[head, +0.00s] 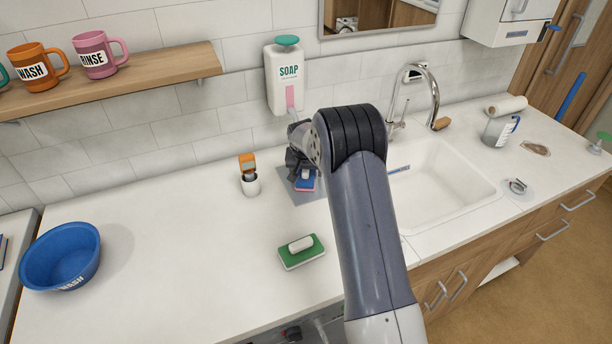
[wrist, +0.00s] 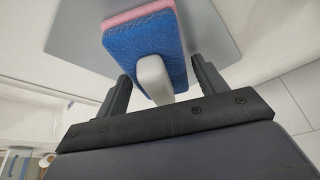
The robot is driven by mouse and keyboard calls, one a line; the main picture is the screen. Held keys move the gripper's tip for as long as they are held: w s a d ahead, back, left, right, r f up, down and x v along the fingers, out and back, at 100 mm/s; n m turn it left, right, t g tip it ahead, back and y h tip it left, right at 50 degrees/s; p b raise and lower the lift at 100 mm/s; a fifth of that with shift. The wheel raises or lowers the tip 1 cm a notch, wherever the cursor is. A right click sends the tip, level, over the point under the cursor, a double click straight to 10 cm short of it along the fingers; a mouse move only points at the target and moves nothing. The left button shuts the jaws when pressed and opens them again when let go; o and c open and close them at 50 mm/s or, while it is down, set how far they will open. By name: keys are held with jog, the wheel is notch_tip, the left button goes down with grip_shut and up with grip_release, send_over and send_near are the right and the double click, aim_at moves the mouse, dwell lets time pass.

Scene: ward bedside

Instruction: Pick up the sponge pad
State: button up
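A blue pad with a pink layer beneath (wrist: 140,40) and a white grip (wrist: 153,75) on its blue face lies on a grey mat (wrist: 222,30) in the wrist view. In the head view this blue pad (head: 306,184) shows just below my gripper (head: 301,172), partly hidden by it. In the wrist view my gripper (wrist: 161,70) is open, with a finger on each side of the white grip and visible gaps to it. A second pad, green with a white grip (head: 301,251), lies on the open counter nearer the front.
A soap dispenser (head: 286,78) hangs on the wall above the grey mat. A small white holder with an orange-topped item (head: 250,184) stands left of the mat. The sink (head: 440,185) is to the right, a blue bowl (head: 60,258) far left. The counter between is mostly clear.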

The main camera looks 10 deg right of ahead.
jog(key=c, duration=0.8)
jog(key=shift+s+r+b, duration=0.1)
jog(key=shift+r+b, duration=0.1)
jog(key=shift+b, duration=0.15)
jog(key=shift+s+r, duration=0.1)
jog(key=shift+r, duration=0.1)
notch_tip(320, 180, up, 6)
jog(key=shift+f+b, duration=0.2)
jog(key=shift+b, duration=0.85)
jog(key=shift+s+d+r, duration=0.15)
jog(key=shift+s+r, duration=0.1)
jog(key=shift+s, duration=0.3)
jog(key=s+d+b, duration=0.1)
jog(key=s, duration=0.5)
jog(key=s+d+b, duration=0.1)
jog(key=s+b, duration=0.1)
jog(key=s, duration=0.4)
jog(key=s+d+b, duration=0.1)
jog(key=s+b, duration=0.1)
jog(key=s, duration=0.4)
jog(key=shift+s+d, duration=0.1)
jog(key=shift+d, duration=0.2)
